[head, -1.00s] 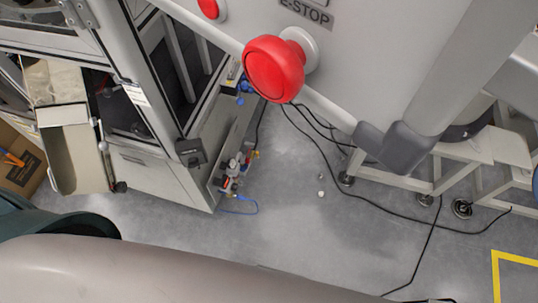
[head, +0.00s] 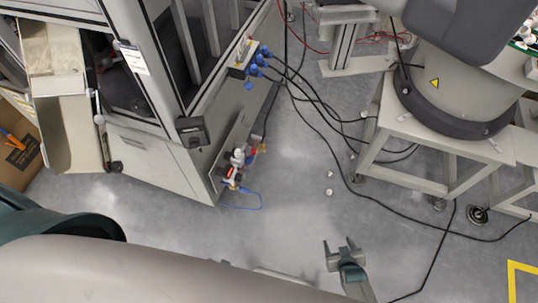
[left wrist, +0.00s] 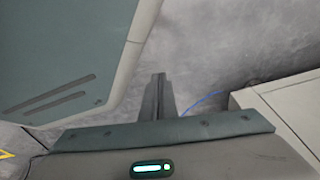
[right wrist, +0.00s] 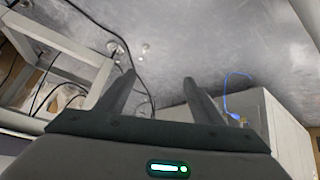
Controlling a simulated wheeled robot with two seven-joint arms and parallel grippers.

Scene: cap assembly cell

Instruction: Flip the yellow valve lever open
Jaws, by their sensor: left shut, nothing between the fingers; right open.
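A small air-supply unit (head: 235,168) with red, white and dark parts is mounted low on the cabinet's side in the head view.
A blue hose (head: 262,197) loops below the unit. The grey cabinet (head: 160,158) stands left. Black cables (head: 320,148) run over the floor towards a white stand (head: 400,128) at right. The grey floor (head: 290,215) between cabinet and stand is mostly clear.

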